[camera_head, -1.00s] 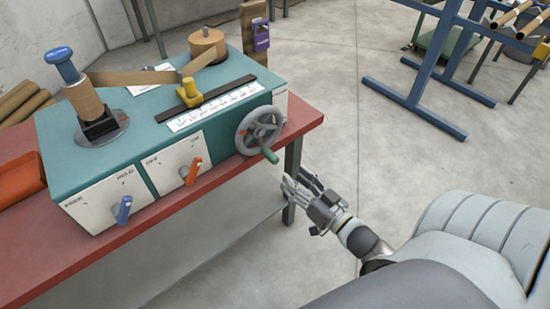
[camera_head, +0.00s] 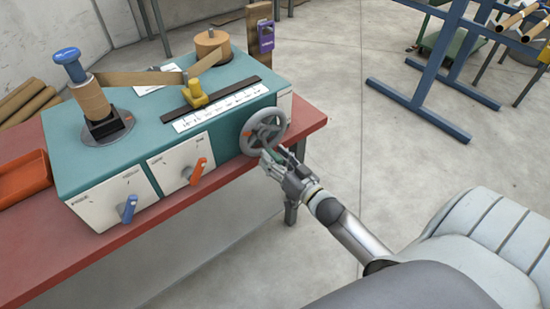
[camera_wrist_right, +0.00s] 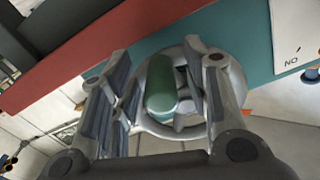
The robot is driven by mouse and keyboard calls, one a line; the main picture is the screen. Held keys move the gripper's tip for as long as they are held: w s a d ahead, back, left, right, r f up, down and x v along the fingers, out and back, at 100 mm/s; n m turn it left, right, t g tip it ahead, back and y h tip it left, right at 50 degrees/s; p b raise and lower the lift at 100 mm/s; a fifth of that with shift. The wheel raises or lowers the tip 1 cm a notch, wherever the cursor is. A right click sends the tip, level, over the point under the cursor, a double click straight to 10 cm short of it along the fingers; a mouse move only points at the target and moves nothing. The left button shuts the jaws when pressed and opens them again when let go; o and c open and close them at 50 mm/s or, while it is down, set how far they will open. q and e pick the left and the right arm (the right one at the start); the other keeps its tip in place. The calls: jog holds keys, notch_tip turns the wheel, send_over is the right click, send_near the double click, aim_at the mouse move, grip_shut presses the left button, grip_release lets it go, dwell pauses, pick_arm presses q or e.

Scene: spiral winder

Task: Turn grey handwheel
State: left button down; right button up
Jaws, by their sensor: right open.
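The grey handwheel (camera_head: 262,131) is on the front right of the teal winder (camera_head: 225,83). In the right wrist view the wheel's grey rim (camera_wrist_right: 236,85) shows behind the fingers, and its green handle (camera_wrist_right: 161,86) points toward the camera. My right gripper (camera_head: 272,161) is at the lower right of the wheel. In the wrist view the right gripper (camera_wrist_right: 162,95) is open, with its fingers on both sides of the green handle and a gap to the left finger. In the head view the fingers mostly hide the handle. My left gripper is not in view.
The winder stands on a red table (camera_head: 170,207). Orange (camera_head: 199,171) and blue (camera_head: 128,208) switches are on its front, left of the wheel. A paper strip runs over the top past a yellow guide (camera_head: 194,94). The floor to the right is clear up to a blue frame (camera_head: 425,75).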

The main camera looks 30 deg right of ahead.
aim_at(286, 121)
jog(key=shift+c, duration=0.2)
grip_shut()
dwell(0.4)
jog(key=d+r+n+p, duration=0.1)
jog(key=d+r+n, duration=0.1)
jog(key=n, duration=0.4)
jog(key=d+r+n+p, duration=0.2)
jog(key=r+n, duration=0.1)
jog(key=n, duration=0.3)
jog(key=d+r+n+p, duration=0.2)
jog(key=r+n, duration=0.1)
jog(key=n, duration=0.4)
jog(key=shift+w+d+r, duration=0.1)
jog(key=shift+w+d, duration=0.2)
jog(key=shift+d, duration=0.1)
jog(key=shift+a+r+n, duration=0.2)
jog(key=shift+r+n, duration=0.5)
jog(key=shift+n, duration=0.7)
